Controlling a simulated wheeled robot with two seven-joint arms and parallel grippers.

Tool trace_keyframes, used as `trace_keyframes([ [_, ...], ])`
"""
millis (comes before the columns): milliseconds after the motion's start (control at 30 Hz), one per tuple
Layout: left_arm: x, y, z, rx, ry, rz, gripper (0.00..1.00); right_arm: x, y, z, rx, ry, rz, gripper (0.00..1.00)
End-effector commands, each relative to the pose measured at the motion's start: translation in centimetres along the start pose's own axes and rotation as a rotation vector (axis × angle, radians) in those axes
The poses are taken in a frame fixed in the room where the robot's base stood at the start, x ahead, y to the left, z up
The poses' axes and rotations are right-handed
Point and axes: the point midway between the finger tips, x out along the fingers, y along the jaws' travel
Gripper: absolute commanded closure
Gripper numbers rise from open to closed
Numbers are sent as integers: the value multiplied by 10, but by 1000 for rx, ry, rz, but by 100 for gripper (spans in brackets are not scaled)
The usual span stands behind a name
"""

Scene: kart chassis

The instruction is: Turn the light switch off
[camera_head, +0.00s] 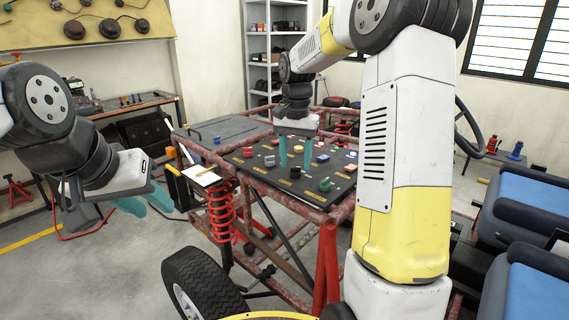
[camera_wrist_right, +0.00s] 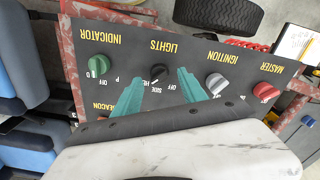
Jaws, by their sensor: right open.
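The light switch (camera_wrist_right: 159,76) is a black rotary knob below the yellow LIGHTS label on the dark panel (camera_wrist_right: 120,62), which appears upside down in the right wrist view. OFF, SIDE and a partly covered third mark lie around it; I cannot tell which one it points to. My right gripper (camera_wrist_right: 164,88) is open, with one teal finger on each side of the knob and no clear contact. In the head view, the right gripper (camera_head: 295,163) points down over the panel. My left gripper (camera_head: 145,201) is open and empty, away from the panel at the left.
Beside the switch are the green indicator knob (camera_wrist_right: 98,66), the grey ignition knob (camera_wrist_right: 215,84) and the red master knob (camera_wrist_right: 265,91). The panel sits on a red tubular frame (camera_head: 290,207). A tyre (camera_head: 200,285) and red spring (camera_head: 221,208) stand in front.

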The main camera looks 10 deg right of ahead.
Motion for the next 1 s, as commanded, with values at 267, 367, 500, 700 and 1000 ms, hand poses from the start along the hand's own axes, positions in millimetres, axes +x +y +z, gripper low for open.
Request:
trace_keyframes([
  [267,0,0,0,0,0,0,64,19,0,0,0,1,-1,50],
  [367,0,0,0,0,0,0,64,19,0,0,0,1,-1,50],
  [500,0,0,0,0,0,0,64,19,0,0,0,1,-1,58],
  [700,0,0,0,0,0,0,64,18,0,0,0,1,-1,98],
  [1000,0,0,0,0,0,0,64,18,0,0,-17,1,-1,100],
])
